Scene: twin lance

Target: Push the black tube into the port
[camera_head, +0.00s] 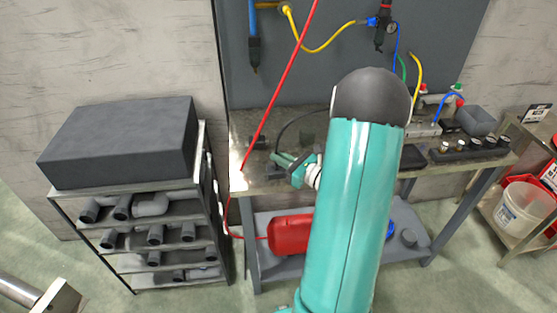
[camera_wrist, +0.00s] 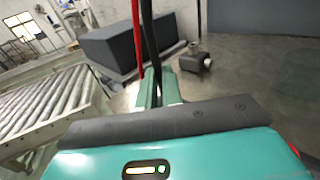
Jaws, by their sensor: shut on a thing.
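My gripper (camera_head: 287,160) is over the left part of the workbench (camera_head: 252,185). In the wrist view, its two teal fingers (camera_wrist: 158,88) are shut on the black tube (camera_wrist: 151,45), which runs upward from between them. In the head view, the thin black tube (camera_head: 283,131) curves up and right from the gripper and passes behind my arm. A grey fitting with a short side stub (camera_wrist: 195,58) stands on the bench, apart from the fingers, in the wrist view. I cannot tell whether it holds the port. My arm hides the middle of the bench in the head view.
A red hose (camera_head: 274,95) hangs slanting left of my gripper, and close beside the tube in the wrist view (camera_wrist: 136,35). A dark box (camera_head: 120,140) tops the left shelf. A red tank (camera_head: 290,234) lies below the bench. Bench fittings (camera_head: 468,148) stand at right.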

